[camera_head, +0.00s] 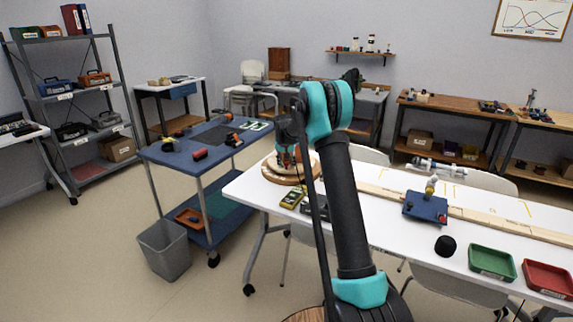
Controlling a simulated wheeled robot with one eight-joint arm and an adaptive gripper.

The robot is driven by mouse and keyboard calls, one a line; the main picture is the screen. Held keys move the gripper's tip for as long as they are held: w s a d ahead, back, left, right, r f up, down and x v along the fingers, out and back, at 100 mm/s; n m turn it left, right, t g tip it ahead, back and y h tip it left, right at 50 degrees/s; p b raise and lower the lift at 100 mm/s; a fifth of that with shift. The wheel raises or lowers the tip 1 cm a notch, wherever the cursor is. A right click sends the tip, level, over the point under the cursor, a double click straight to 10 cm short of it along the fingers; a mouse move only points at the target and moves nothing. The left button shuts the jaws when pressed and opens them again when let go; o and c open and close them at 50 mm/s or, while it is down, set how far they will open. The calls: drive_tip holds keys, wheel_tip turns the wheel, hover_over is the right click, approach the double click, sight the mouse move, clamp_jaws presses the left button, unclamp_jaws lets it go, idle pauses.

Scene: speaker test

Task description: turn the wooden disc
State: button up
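The wooden disc (276,174) lies at the left end of the white table (377,217). It looks round and pale brown, with a darker rim. My gripper (287,172) is over the disc, pointing down. My arm comes up from the bottom of the view, bends at a teal joint and hides the right part of the disc. The fingers are small and partly hidden, so I cannot tell whether they are open or shut, or whether they touch the disc.
A yellow meter (293,197) lies just in front of the disc. A blue fixture (425,207), a black round thing (445,246), a green tray (492,262) and a red tray (548,279) are farther right. A blue cart (180,160) stands left of the table, with a grey bin (165,251) before it.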

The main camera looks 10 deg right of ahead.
sight(276, 164)
drive_tip(key=shift+f, duration=0.1)
clamp_jaws()
drive_tip(key=shift+a, duration=0.1)
idle(0.6)
drive_tip(key=shift+w+a+m+h, duration=0.45)
drive_tip(key=shift+a+m, duration=0.3)
drive_tip(key=shift+m, duration=0.25)
drive_tip(key=shift+w+a+m+g+h, duration=0.15)
drive_tip(key=shift+w+a+m+h, duration=0.2)
drive_tip(key=shift+a+m, duration=0.3)
drive_tip(key=shift+w+a+m+g+h, duration=0.15)
drive_tip(key=shift+w+a+m, duration=0.3)
drive_tip(key=shift+m, duration=0.4)
drive_tip(key=shift+w+a+m+g+h, duration=0.3)
drive_tip(key=shift+w+a+m, duration=0.15)
drive_tip(key=shift+w+m, duration=0.45)
drive_tip(key=shift+w+a+m+g+h, duration=0.3)
drive_tip(key=shift+w+a+m, duration=0.2)
drive_tip(key=shift+m, duration=0.6)
drive_tip(key=shift+w, duration=0.15)
unclamp_jaws()
